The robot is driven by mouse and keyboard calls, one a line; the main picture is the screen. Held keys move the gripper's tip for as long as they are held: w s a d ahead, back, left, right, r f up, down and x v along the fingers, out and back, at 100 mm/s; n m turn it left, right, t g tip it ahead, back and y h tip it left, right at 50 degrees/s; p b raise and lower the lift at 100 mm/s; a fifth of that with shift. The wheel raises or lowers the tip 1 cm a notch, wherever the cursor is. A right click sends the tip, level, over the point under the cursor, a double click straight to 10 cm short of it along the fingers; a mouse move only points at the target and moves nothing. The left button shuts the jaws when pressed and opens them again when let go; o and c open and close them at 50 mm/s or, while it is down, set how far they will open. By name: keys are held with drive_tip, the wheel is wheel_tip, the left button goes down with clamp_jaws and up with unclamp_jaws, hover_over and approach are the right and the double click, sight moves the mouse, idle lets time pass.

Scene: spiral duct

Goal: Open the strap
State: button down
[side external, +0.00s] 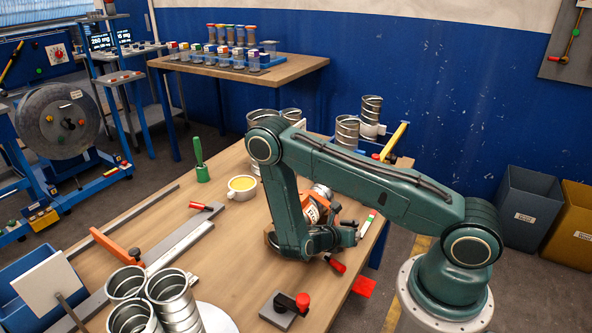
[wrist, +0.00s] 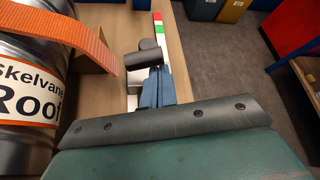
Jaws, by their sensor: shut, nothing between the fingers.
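In the side view the strap (side external: 311,213) shows only partly behind my arm. My gripper (side external: 350,236) is low over the table, just right of the duct. In the wrist view its blue-grey fingers (wrist: 156,88) look shut together with nothing between them, apart from the strap. A dark cylindrical handle (wrist: 142,58) shows by the fingertips; I cannot tell whether they touch. The strap's buckle is not clear.
A red, white and green strip (wrist: 159,35) lies near the table's edge.

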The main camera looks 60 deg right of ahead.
drive_tip(key=shift+r, duration=0.1)
drive_tip(key=shift+w+r, duration=0.2)
drive_tip(key=shift+r, duration=0.7)
drive_tip(key=w+r+n+g, duration=0.2)
drive_tip(key=w+r, duration=0.4)
drive_tip(key=r, duration=0.6)
drive_tip(key=w+r, duration=0.7)
drive_tip(key=w, duration=0.6)
drive_tip(key=shift+r, duration=0.15)
drive_tip(key=shift+s, duration=0.1)
